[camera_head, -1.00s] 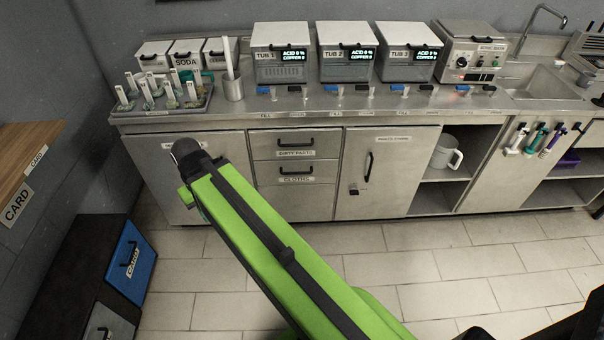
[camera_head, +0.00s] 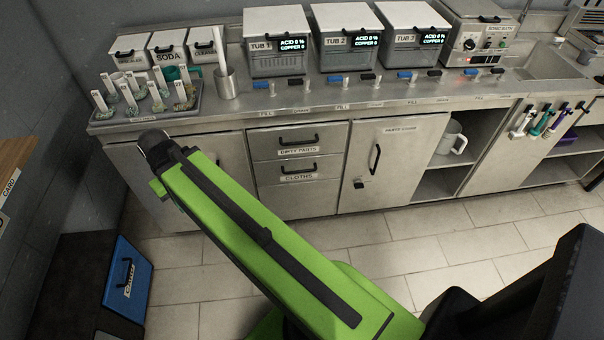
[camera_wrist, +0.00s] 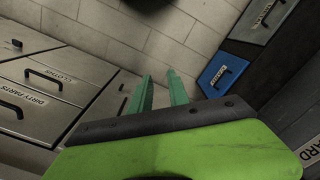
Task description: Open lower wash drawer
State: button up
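The lower drawer, labelled CLOTHS (camera_head: 290,191), is shut in the grey counter front, right of my arm's end in the head view. It has a black bar handle (camera_head: 299,171). Above it is the shut DIRTY PARTS drawer (camera_head: 275,152). In the wrist view the CLOTHS drawer (camera_wrist: 78,62) and DIRTY PARTS drawer (camera_wrist: 55,108) lie at the left, turned sideways. My gripper (camera_wrist: 160,78) shows two teal fingers with a gap between them. It is open, empty and apart from both handles. The fingers are hidden in the head view.
A shut cupboard door (camera_head: 196,175) is behind my arm. Tubs (camera_head: 275,65) stand on the counter. Tiled floor (camera_head: 400,238) is clear before the counter.

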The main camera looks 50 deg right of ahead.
notch_tip(320, 180, down, 37)
jog(key=a+b, duration=0.1)
jog(key=b, duration=3.4)
jog(key=w+d+r+m+y+b, duration=0.1)
jog(key=w+d+r+m+y, duration=0.2)
jog(key=w+r+m+y, duration=0.5)
jog(key=s+d+r+m+t+y+b, duration=0.1)
jog(key=d+r+m+t+y, duration=0.15)
jog(key=d, duration=0.85)
jog(key=d+r+m+t+y+b, duration=0.1)
jog(key=d+t+y, duration=0.15)
jog(key=d, duration=0.85)
jog(key=m+t+h+b, duration=0.5)
jog(key=m+t, duration=0.2)
jog(key=t, duration=0.1)
send_near(307, 171)
jog(key=shift+n, duration=0.25)
jog(key=x, duration=1.2)
grip_shut()
